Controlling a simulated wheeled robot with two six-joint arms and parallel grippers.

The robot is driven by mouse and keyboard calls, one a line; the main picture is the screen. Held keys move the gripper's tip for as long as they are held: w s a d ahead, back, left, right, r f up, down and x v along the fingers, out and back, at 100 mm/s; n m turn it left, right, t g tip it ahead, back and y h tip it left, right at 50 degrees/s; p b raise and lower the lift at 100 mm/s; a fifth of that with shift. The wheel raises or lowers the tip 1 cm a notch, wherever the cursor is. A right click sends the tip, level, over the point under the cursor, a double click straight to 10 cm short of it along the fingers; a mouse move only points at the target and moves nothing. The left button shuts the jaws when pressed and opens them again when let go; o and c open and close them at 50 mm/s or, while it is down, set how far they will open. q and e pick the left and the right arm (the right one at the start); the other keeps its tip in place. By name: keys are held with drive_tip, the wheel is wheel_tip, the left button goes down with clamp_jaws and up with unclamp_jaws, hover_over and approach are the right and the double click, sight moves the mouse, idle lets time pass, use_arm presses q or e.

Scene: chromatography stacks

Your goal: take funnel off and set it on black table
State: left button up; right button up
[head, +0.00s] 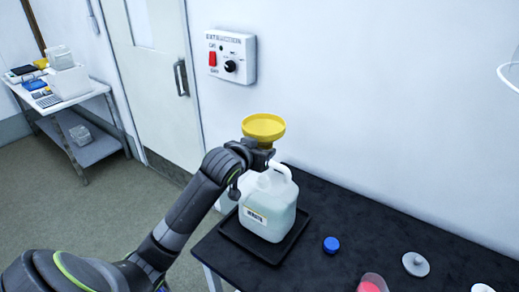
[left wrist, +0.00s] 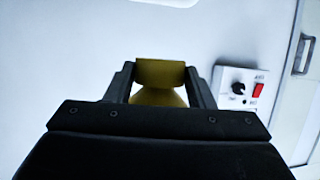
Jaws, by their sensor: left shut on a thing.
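The yellow funnel (head: 264,127) is upright at the mouth of a white translucent jug (head: 268,215). I cannot tell whether its stem is still in the jug's neck, because my gripper hides that part. My left gripper (head: 262,158) is shut on the funnel just below its wide cone. In the left wrist view the funnel (left wrist: 160,74) sits between the two fingers (left wrist: 160,92). The black table (head: 345,222) extends to the right of the jug. My right gripper is not in view.
The jug stands in a black tray (head: 238,236). A blue cap (head: 331,245), a pale round disc (head: 416,264) and a pink-topped container (head: 372,283) are on the table. Bare table lies behind the blue cap. A control box (head: 232,56) is on the wall.

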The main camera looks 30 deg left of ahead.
use_arm(q)
drive_tip(key=shift+r+p, duration=0.45)
drive_tip(key=shift+r, duration=0.05)
drive_tip(key=shift+d, duration=0.15)
